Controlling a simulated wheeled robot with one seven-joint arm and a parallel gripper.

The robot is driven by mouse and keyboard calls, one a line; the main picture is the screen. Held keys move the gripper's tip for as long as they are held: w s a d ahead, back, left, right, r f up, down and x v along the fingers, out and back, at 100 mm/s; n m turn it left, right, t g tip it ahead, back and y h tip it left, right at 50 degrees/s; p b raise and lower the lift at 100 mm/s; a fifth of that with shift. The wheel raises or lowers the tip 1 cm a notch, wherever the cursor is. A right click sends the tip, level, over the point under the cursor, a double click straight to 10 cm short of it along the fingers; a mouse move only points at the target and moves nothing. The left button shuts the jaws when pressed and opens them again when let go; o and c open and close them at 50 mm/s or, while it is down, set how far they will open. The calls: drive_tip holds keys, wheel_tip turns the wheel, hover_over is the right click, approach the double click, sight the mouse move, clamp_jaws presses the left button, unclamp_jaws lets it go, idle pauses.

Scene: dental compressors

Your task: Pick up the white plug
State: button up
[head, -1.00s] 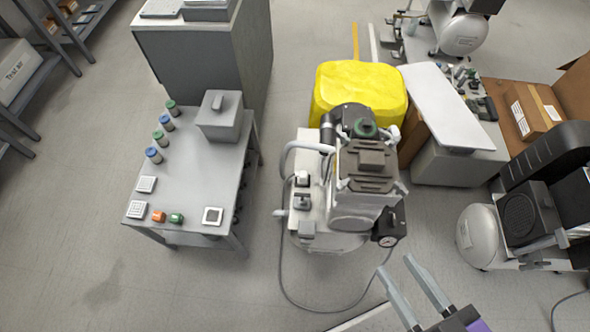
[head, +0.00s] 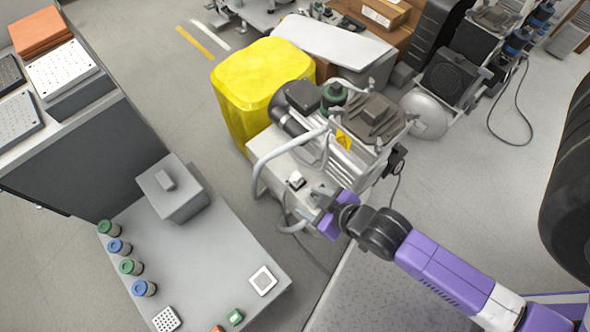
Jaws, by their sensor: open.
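A small white piece with a dark part, which looks like the white plug (head: 296,181), sits on the light top panel of the compressor (head: 268,160) in the head view. My gripper (head: 306,206) is over the near edge of that panel, just below and right of the white piece in the picture. Its jaws are open, and I see nothing held between them. The gripper and wrist hide part of the panel, so I cannot tell whether a finger touches anything there.
A yellow bin (head: 235,110) stands behind the compressor. A grey table (head: 215,255) with jars and a grey box (head: 172,190) is at lower left. A dark cable hangs near the compressor.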

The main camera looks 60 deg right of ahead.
sight(296, 175)
drive_tip(key=w+d+f+m+g+b, duration=0.1)
drive_tip(key=w+d+f+g+b, duration=0.1)
drive_tip(key=w+d+f+g, duration=0.2)
drive_tip(key=w+d+f+m+g+y+b, duration=0.1)
drive_tip(key=w+d+f+g+b, duration=0.1)
drive_tip(key=w+d+f+g, duration=0.2)
drive_tip(key=shift+w+d+f, duration=0.6)
drive_tip(key=shift+w+f, duration=0.15)
drive_tip(key=shift+w, duration=0.05)
drive_tip(key=shift+w+d+f, duration=0.55)
drive_tip(key=shift+w+f, duration=0.2)
drive_tip(key=shift+w+d+r+g+y+b, duration=0.25)
drive_tip(key=shift+r+g+y+b, duration=0.05)
drive_tip(key=shift+r+y+b, duration=0.1)
drive_tip(key=shift+s+d+f+b, duration=0.15)
drive_tip(key=shift+f+b, duration=0.45)
drive_tip(key=shift+f, duration=1.35)
drive_tip(key=shift+d+f+b, duration=0.15)
drive_tip(key=shift+f+b, duration=0.45)
drive_tip(key=shift+f, duration=1.35)
drive_tip(key=shift+c, duration=0.2)
clamp_jaws()
